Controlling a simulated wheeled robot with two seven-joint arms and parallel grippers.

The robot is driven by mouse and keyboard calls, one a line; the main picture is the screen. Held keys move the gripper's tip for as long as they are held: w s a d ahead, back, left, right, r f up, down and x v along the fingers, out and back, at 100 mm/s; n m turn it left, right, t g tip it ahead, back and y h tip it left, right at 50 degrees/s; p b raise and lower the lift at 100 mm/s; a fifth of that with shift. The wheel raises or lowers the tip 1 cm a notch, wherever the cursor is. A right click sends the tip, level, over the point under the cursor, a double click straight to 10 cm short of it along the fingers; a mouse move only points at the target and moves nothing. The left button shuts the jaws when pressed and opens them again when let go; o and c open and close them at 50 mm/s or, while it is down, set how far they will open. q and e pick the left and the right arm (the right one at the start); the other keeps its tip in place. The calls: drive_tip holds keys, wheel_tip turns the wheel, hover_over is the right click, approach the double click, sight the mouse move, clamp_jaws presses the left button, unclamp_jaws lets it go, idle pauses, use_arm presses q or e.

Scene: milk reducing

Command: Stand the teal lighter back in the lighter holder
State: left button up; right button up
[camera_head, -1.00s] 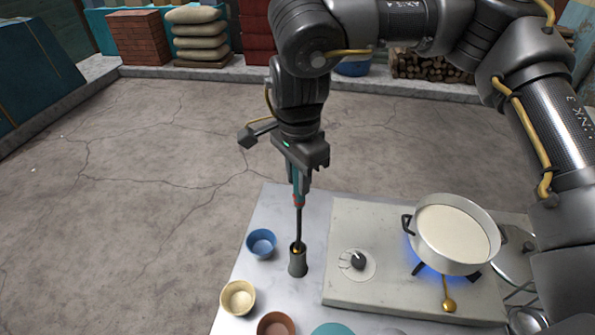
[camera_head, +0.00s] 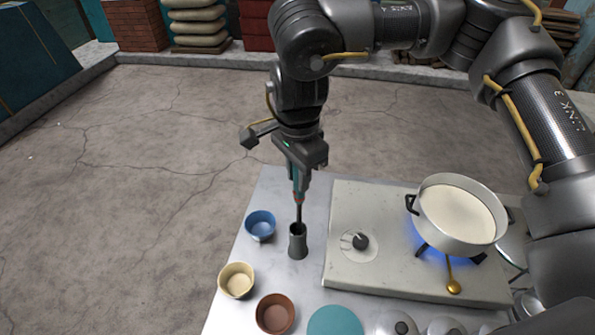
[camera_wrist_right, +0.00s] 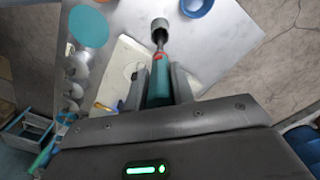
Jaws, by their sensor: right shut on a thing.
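The teal lighter (camera_wrist_right: 158,90) has a teal handle, a red band and a long dark rod. My right gripper (camera_head: 298,190) is shut on its handle and holds it upright, rod down. The lighter holder (camera_head: 298,245) is a grey upright cylinder on the pale table. In the head view the rod's lower end is at the holder's mouth and seems to go into it. The right wrist view also shows the rod meeting the holder (camera_wrist_right: 160,25). How deep the rod is cannot be seen. My left gripper is not in view.
A stove (camera_head: 385,278) with a knob (camera_head: 360,241) and a white pot (camera_head: 455,212) over a blue flame stands right of the holder. Blue (camera_head: 260,226), cream (camera_head: 236,280) and brown (camera_head: 275,313) bowls lie left and in front. A teal disc (camera_head: 335,322) is at the front edge.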

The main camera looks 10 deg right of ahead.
drive_tip(key=o, duration=1.1)
drive_tip(key=shift+c, duration=0.2)
drive_tip(key=shift+r, duration=0.5)
wheel_tip(320, 180, up, 10)
drive_tip(key=shift+f+b, duration=0.1)
drive_tip(key=shift+b, duration=0.4)
wheel_tip(320, 180, up, 9)
drive_tip(key=p, duration=1.1)
drive_tip(key=shift+p, duration=0.35)
